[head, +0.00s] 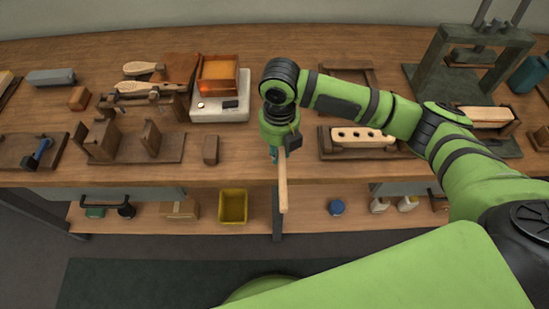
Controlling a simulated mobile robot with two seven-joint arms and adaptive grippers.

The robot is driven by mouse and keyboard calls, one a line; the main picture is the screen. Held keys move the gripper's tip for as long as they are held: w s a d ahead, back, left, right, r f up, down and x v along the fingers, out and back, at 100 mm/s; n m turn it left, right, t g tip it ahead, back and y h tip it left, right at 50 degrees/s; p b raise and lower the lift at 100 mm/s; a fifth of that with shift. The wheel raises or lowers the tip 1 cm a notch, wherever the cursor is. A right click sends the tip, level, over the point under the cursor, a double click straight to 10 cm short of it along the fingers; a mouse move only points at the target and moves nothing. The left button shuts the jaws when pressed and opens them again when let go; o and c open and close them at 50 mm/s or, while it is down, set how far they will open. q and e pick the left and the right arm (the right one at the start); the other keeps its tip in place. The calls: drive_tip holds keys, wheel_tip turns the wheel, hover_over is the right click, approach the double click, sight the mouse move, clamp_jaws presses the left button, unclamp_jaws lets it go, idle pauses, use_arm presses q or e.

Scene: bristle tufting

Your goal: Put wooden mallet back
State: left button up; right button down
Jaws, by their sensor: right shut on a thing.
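My right gripper (275,153) is near the bench's front edge, pointing down, with its arm reaching in from the right. It is shut on the wooden mallet, whose pale straight handle (283,190) sticks out toward me past the front edge. The mallet's head cannot be made out, and the gripper and wrist hide the held part. Whether the mallet touches the bench top cannot be told. My left gripper is not in view.
The wooden bench (240,175) carries a white heater with an orange-lit wooden box (218,75), a dark wooden stand (150,138), a small brown block (210,150), a drilled pale block (357,137) and a press (465,60). A yellow bin (233,206) stands on the lower shelf.

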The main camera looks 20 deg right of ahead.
sight(275, 171)
drive_tip(key=shift+s+a+f, duration=0.15)
drive_tip(key=shift+a+f, duration=0.3)
drive_tip(key=shift+a, duration=0.15)
drive_tip(key=shift+f+p, duration=0.3)
drive_tip(key=shift+f, duration=1.65)
drive_tip(key=shift+f, duration=0.15)
drive_tip(key=c, duration=1.1)
unclamp_jaws()
drive_tip(key=shift+o, duration=0.2)
wheel_tip(275, 171, up, 12)
drive_tip(key=b, duration=0.1)
